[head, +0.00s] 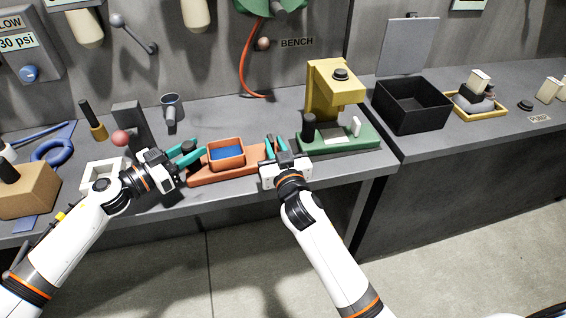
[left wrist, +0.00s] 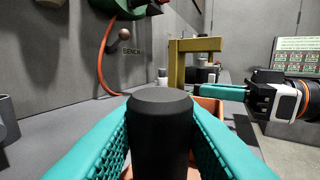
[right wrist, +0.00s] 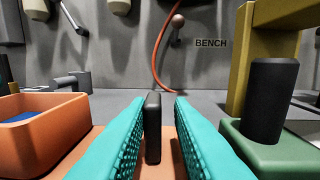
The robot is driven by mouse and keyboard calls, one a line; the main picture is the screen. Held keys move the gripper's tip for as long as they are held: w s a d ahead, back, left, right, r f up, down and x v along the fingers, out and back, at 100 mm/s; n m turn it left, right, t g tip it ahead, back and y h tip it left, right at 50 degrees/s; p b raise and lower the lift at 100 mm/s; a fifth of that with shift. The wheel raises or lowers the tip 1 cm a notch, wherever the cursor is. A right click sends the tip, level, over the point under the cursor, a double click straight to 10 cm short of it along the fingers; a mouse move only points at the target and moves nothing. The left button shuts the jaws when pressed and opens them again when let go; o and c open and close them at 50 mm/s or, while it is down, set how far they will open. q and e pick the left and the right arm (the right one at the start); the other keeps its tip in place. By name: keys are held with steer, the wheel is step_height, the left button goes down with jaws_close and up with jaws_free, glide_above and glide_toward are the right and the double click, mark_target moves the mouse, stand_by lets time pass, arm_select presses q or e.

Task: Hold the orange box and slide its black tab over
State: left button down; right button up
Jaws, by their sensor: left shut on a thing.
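The orange box (head: 238,160), an open tray with a blue inside on an orange base, sits on the grey bench. It also shows at the left of the right wrist view (right wrist: 40,130). My left gripper (head: 194,154) is shut on the box's black round post (left wrist: 160,135) at its left end. The black tab (right wrist: 153,128) stands upright on the right part of the orange base. My right gripper (head: 276,146) is open, with its fingers either side of the tab and a gap visible on the right. The tab is hard to make out in the head view.
A green-based yellow press (head: 335,95) with a black knob stands close right of my right gripper. A black open bin (head: 410,108) is further right. A white tray (head: 98,170) and a brown box (head: 28,195) lie left. The bench's front edge is close.

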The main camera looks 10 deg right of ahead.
arm_select(q)
steer(key=shift+f, duration=0.15)
arm_select(e)
steer(key=s, duration=0.9)
steer(key=shift+s+d, duration=0.3)
steer(key=shift+s, duration=0.05)
arm_select(q)
steer(key=c, duration=1)
jaws_free()
arm_select(e)
steer(key=shift+w, duration=0.1)
arm_select(q)
steer(key=v, duration=1.2)
steer(key=shift+a, duration=0.1)
arm_select(e)
steer(key=shift+f, duration=0.1)
